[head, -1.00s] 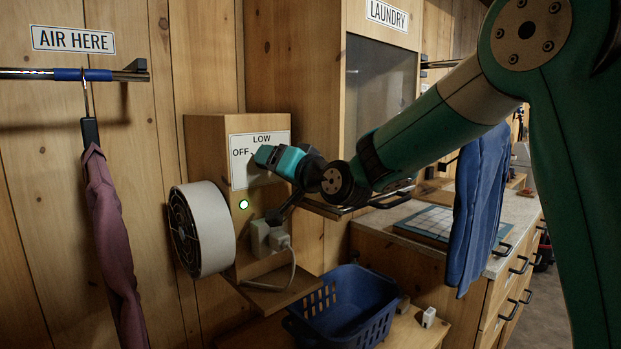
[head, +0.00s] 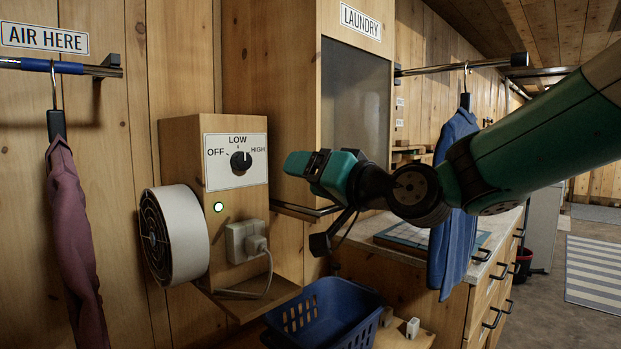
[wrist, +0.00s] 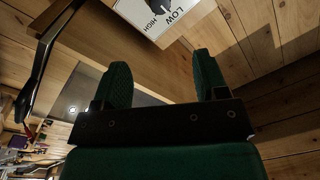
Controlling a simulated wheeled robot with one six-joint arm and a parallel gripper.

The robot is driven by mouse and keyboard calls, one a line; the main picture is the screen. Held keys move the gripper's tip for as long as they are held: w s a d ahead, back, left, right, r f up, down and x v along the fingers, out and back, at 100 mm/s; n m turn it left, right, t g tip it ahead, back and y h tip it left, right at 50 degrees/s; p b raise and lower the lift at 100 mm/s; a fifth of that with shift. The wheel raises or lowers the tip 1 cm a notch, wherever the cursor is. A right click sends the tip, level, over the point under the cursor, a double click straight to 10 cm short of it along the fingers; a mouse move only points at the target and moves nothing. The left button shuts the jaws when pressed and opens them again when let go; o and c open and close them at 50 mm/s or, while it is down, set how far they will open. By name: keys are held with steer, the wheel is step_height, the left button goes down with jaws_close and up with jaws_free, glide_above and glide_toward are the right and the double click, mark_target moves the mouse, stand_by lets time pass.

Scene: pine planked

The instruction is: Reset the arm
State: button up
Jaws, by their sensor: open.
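My gripper (head: 298,165) is in the middle of the head view, to the right of the dial panel and apart from it. In the wrist view its two green fingers (wrist: 162,75) stand apart with nothing between them. The panel also shows at the top of the wrist view (wrist: 158,16).
A round fan (head: 187,235) is on the wooden box's left side, with a plugged outlet (head: 243,241) below. A blue basket (head: 335,318) stands beneath. A maroon garment (head: 72,245) hangs at left, a blue one (head: 452,190) at right. The laundry cabinet (head: 355,100) stands behind my gripper.

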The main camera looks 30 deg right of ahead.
steer(key=s+a+f+n+g+y+p, duration=0.2)
steer(key=s+a+f+n+g, duration=0.3)
steer(key=s+a+f+g, duration=0.4)
steer(key=s+f+n+g+h, duration=0.2)
steer(key=s+f+g, duration=0.2)
steer(key=s, duration=0.3)
steer(key=s+a+f+n+g+h, duration=0.1)
steer(key=s+f+n+g+h, duration=0.1)
steer(key=s, duration=0.5)
steer(key=shift+a+f+n+g+p, duration=0.2)
steer(key=shift+f+n+g+p, duration=0.25)
steer(key=shift+f+g, duration=0.6)
steer(key=shift+r, duration=0.2)
